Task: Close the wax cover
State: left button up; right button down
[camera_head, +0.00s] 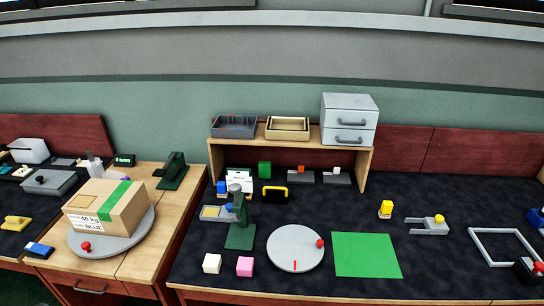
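No part is plainly marked as the wax cover. A small grey tray with a yellow surface (211,212) lies on the dark mat, left of a green upright stand (240,232). A small blue piece (228,208) is at the tray's right end, partly hidden by the stand. I cannot tell whether this tray has a cover. A grey box with a dark knob on top (48,182) sits on the far left bench; its lid appears shut. Neither of my grippers is in view.
A cardboard box (120,205) stands on a round grey turntable (88,244). A wooden shelf (300,140) holds two trays and a drawer unit (350,118). A round plate (297,262), green sheet (366,254), white cube (212,263) and pink cube (245,266) lie in front.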

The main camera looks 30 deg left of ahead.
aim_at(226, 212)
jog(key=u, duration=1.3)
